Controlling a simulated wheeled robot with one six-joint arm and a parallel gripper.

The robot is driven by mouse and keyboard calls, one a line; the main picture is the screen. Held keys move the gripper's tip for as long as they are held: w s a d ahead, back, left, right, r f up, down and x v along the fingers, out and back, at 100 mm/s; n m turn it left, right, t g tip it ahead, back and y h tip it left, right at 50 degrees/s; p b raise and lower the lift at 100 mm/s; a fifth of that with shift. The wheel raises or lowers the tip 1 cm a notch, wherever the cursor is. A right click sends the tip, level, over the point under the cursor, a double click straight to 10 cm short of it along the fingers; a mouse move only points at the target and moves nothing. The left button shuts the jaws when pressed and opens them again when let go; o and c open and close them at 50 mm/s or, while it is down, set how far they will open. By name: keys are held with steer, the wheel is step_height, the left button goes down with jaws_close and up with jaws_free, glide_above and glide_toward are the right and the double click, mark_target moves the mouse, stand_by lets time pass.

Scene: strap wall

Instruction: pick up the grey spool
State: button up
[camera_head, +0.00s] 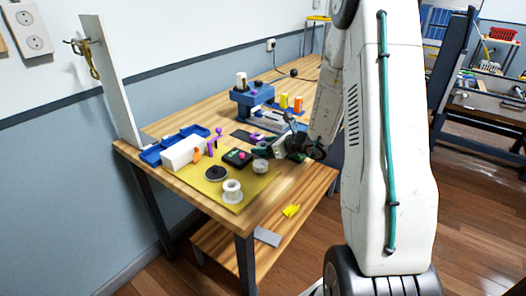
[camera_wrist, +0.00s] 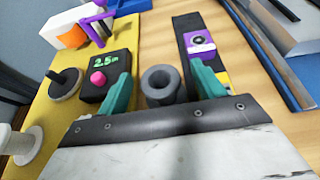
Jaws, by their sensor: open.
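The grey spool (camera_wrist: 161,84), a dark grey short cylinder with a round hole in its top, stands upright in the wrist view. It is between the two green fingers of my gripper (camera_wrist: 162,84), which is open, with a gap visible on each side. The spool's lower part is hidden by the dark edge of my gripper. In the head view my gripper (camera_head: 271,152) is low over the table, at the right side of the yellow mat.
A black box with a pink button (camera_wrist: 108,75) is close beside my left finger. A purple device (camera_wrist: 200,43) is beyond the right finger.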

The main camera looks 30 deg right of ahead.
steer(key=c, duration=1.1)
steer(key=shift+o, duration=0.2)
steer(key=shift+r, duration=0.1)
